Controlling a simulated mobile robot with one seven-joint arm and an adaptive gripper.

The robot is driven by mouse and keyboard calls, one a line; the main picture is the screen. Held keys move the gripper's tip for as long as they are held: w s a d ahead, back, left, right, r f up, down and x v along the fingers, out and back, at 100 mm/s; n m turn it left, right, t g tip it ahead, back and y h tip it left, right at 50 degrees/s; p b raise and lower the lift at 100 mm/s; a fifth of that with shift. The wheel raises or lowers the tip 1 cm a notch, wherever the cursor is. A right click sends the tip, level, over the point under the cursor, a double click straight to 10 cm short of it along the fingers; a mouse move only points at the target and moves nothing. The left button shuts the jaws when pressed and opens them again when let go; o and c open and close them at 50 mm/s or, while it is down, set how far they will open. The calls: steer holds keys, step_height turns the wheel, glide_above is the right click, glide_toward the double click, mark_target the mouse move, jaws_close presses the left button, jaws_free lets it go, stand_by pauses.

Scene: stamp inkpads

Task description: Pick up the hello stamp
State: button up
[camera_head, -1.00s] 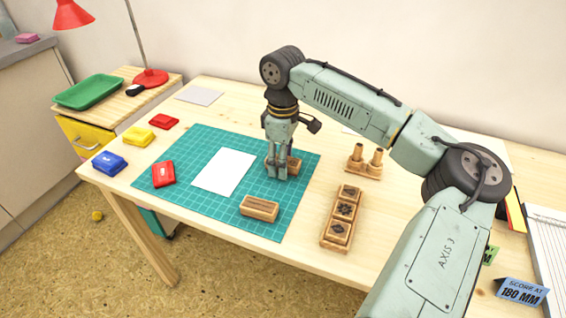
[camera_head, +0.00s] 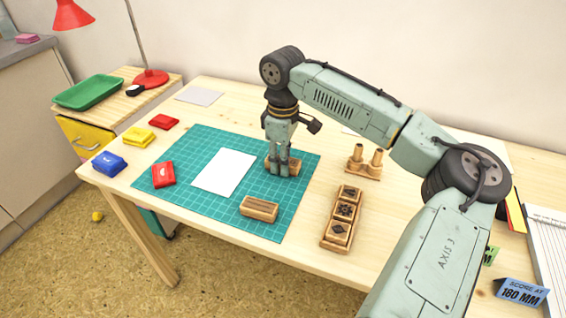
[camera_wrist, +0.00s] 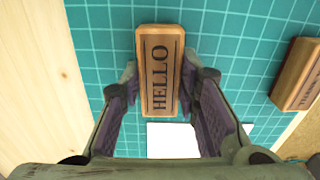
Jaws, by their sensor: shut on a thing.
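The hello stamp (camera_wrist: 160,75) is a long wooden block with HELLO in dark letters on its top, seen in the wrist view on the green cutting mat (camera_wrist: 226,40). My gripper (camera_wrist: 160,88) is shut on the stamp, with one finger against each long side. In the head view my gripper (camera_head: 280,170) points straight down at the mat's right part. The stamp (camera_head: 294,165) shows partly behind the fingers there. It appears to rest on the mat; I see no clear gap beneath it.
A second wooden stamp (camera_head: 260,209) lies near the mat's front edge. White paper (camera_head: 223,172) lies left of my gripper. A wooden tray of small stamps (camera_head: 327,245) and a wooden holder (camera_head: 363,174) stand to the right. Red (camera_head: 163,174), blue (camera_head: 109,163) and yellow (camera_head: 138,137) inkpads are at left.

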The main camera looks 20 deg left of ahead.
steer(key=shift+r, duration=0.1)
steer(key=shift+r, duration=0.65)
steer(key=shift+s+a+r+b, duration=0.15)
steer(key=shift+r+b, duration=0.1)
steer(key=shift+r, duration=0.25)
steer(key=shift+s+r+b, duration=0.15)
steer(key=shift+r+b, duration=0.1)
steer(key=shift+r, duration=0.2)
steer(key=s+a, duration=0.1)
steer(key=s, duration=0.4)
steer(key=s+a+r+b, duration=0.1)
steer(key=s+a, duration=0.1)
steer(key=s, duration=0.2)
steer(key=s+a+b, duration=0.1)
steer(key=s, duration=0.4)
steer(key=shift+s+a+r, duration=0.2)
steer(key=shift+s+r, duration=0.1)
steer(key=shift+s, duration=0.05)
steer(key=o, duration=0.6)
steer(key=shift+c, duration=0.2)
steer(key=c, duration=0.4)
